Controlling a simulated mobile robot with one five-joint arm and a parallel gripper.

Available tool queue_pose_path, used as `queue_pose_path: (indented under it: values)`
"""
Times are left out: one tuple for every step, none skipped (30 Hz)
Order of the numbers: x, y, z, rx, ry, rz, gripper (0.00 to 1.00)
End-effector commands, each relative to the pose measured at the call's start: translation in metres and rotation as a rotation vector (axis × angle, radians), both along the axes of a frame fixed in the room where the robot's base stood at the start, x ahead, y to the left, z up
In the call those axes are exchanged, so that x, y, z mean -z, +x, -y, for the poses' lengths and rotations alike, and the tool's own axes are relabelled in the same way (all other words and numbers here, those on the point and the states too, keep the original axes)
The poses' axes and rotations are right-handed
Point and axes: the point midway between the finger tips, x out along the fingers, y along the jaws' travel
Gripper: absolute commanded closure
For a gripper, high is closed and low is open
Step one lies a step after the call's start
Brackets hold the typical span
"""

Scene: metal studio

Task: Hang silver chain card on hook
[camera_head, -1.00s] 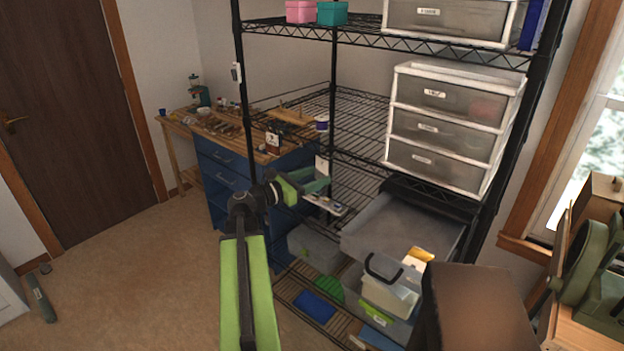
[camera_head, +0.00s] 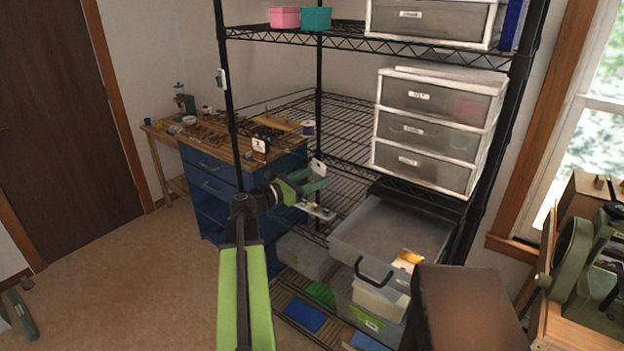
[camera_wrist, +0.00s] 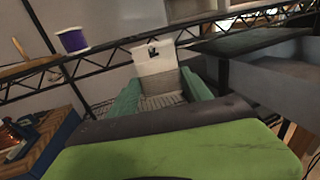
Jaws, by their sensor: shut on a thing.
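My gripper (camera_head: 314,183) is shut on a white card (camera_head: 318,168) in front of the black wire shelf. In the wrist view the card (camera_wrist: 153,58) stands up between the green fingers of my gripper (camera_wrist: 160,86), with a small dark mark near its top. A grey ribbed area shows below it between the fingers; I cannot tell whether this is the silver chain. A dark-and-white card (camera_head: 260,148) hangs by the shelf's front left post. A small white package (camera_head: 222,79) hangs higher on that post. I cannot make out any bare hook.
A clear three-drawer unit (camera_head: 436,130) stands on the shelf at right, above an open grey bin (camera_head: 390,235). A blue-drawered workbench (camera_head: 218,180) is behind at left. A purple spool (camera_wrist: 73,40) sits beyond the shelf edge.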

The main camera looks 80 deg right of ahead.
Motion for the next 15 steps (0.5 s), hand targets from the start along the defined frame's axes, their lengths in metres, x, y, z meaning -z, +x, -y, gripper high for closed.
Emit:
queue_pose_path:
  values:
    - [0.0007, -0.0004, 0.0001, 0.001, 0.001, 0.002, 0.82]
    - [0.0007, -0.0004, 0.0001, 0.001, 0.001, 0.002, 0.82]
    - [0.0007, -0.0005, 0.0001, 0.001, 0.001, 0.003, 0.82]
    - [0.0007, -0.0005, 0.0001, 0.001, 0.001, 0.003, 0.82]
    - [0.0008, -0.0005, 0.0001, 0.001, 0.001, 0.003, 0.82]
    - [0.0008, -0.0005, 0.0001, 0.001, 0.001, 0.003, 0.82]
    - [0.0009, -0.0005, 0.0001, 0.001, 0.001, 0.004, 0.82]
    - [0.0009, -0.0005, 0.0001, 0.001, 0.001, 0.004, 0.82]
    - [0.0009, -0.0005, 0.0001, 0.001, 0.001, 0.004, 0.82]
    - [0.0010, -0.0005, 0.0001, 0.001, 0.001, 0.004, 0.82]
    - [0.0010, -0.0005, 0.0001, 0.001, 0.001, 0.004, 0.82]
    - [0.0010, -0.0006, 0.0000, 0.001, 0.001, 0.004, 0.82]
    - [0.0011, -0.0006, 0.0001, 0.001, 0.001, 0.004, 0.82]
    - [0.0011, -0.0006, 0.0000, 0.001, 0.001, 0.004, 0.82]
    - [0.0011, -0.0007, 0.0000, 0.001, 0.001, 0.004, 0.41]
